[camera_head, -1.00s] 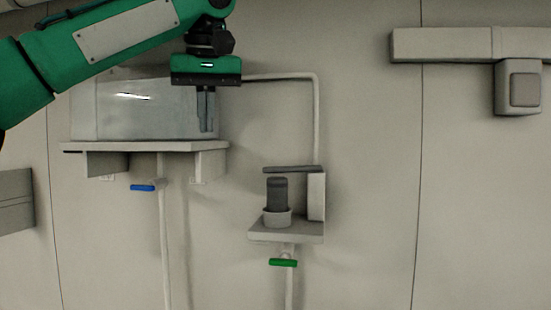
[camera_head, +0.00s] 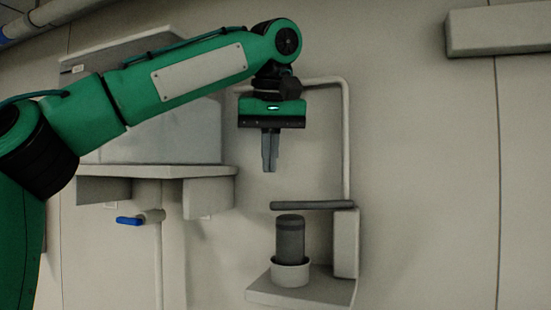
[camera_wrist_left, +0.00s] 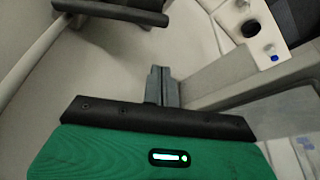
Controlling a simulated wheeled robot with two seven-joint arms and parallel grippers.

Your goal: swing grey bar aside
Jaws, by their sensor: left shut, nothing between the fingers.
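The grey bar (camera_head: 312,205) is a dark, level bar at the top of a pale wall bracket (camera_head: 345,243), above a dark cylinder (camera_head: 290,238). The cylinder stands upright in a white cup (camera_head: 290,271) on a small shelf (camera_head: 300,291). My left gripper (camera_head: 269,168) points down, shut and empty, above and slightly left of the bar's left end, apart from it. In the left wrist view its shut fingers (camera_wrist_left: 161,70) show, with a dark bar (camera_wrist_left: 112,12), likely the same one, at the upper left. My right gripper is not in view.
A translucent tank (camera_head: 150,130) sits on a wall shelf (camera_head: 170,171) at left, with a blue-handled valve (camera_head: 130,221) below. A pale pipe (camera_head: 347,140) runs down to the bracket. The wall right of the pipe is clear up to a grey box (camera_head: 495,33).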

